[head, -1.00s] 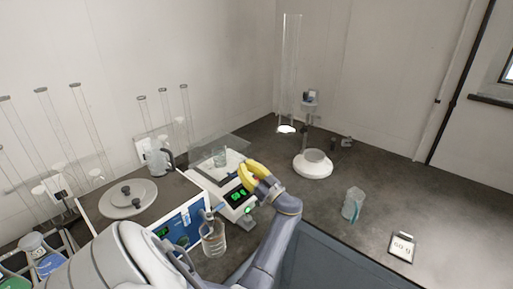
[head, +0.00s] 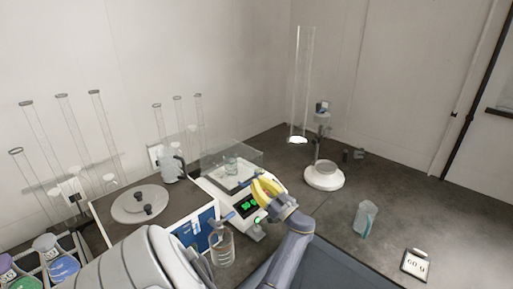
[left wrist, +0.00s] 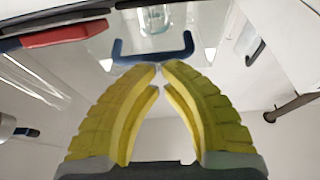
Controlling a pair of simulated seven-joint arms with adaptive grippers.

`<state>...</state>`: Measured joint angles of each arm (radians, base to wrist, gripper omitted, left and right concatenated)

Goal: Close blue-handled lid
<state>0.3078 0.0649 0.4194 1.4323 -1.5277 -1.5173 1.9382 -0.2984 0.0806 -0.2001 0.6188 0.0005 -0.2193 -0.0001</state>
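A dark blue U-shaped handle (left wrist: 153,48) shows in the left wrist view, on what looks like a clear panel just past my fingertips. In the head view a clear, tilted lid panel (head: 222,152) stands raised over the white balance (head: 243,204); its handle cannot be made out there. My left gripper (head: 266,186) is in front of the balance. In the left wrist view its yellow fingers (left wrist: 160,66) come together at the tips with nothing seen between them. Whether they touch the handle cannot be told. My right gripper is not in view.
A clear beaker (head: 231,165) sits on the balance. A glass bottle (head: 222,244) stands near my left arm. To the right are a white-based stand (head: 324,176), a clear jug (head: 366,218) and a "60 g" card (head: 416,264). Tall tubes line the left wall.

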